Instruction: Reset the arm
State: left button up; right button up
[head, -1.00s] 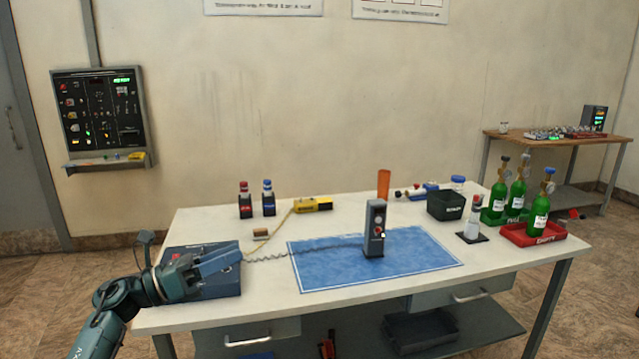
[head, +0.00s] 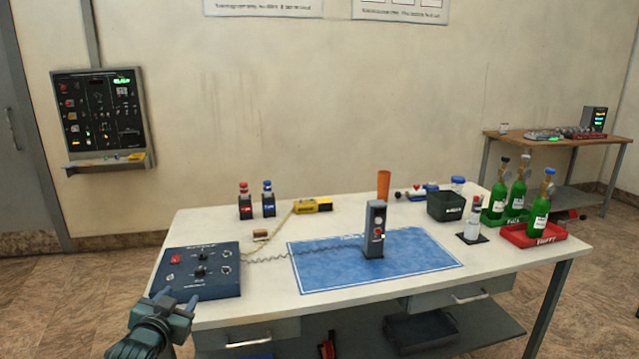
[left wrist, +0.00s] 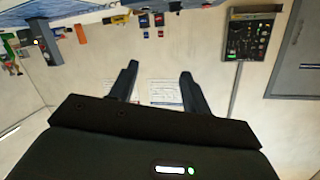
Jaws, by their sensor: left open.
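My left gripper (head: 174,304) is at the lower left in the head view, in front of the table's front left corner. It is open and empty. In the left wrist view its two fingers (left wrist: 157,85) stand apart with only the wall and posters between them. My right gripper is not in view.
The white table (head: 370,296) holds a blue mat (head: 330,272) with a grey upright device (head: 375,230). A coiled cable runs from the box to it. A wall panel (head: 100,110) hangs at left.

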pick_arm(q)
jog(key=s+d+f+g+h, duration=0.1)
jog(key=s+d+f+g, duration=0.1)
jog(key=s+d+f, duration=0.45)
jog(key=s+d+f+g+h, duration=0.15)
jog(key=s+d+f, duration=0.25)
jog(key=s+f, duration=0.5)
jog(key=s+d+g, duration=0.1)
jog(key=s+d, duration=0.1)
jog(key=s, duration=0.7)
jog(key=s+d+f+h, duration=0.1)
jog(key=s+d, duration=0.2)
jog(key=s, duration=0.6)
jog(key=shift+s+d+f+g, duration=0.15)
jog(key=shift+s+d+g, duration=0.1)
jog(key=shift+d+g, duration=0.1)
jog(key=shift+h, duration=0.25)
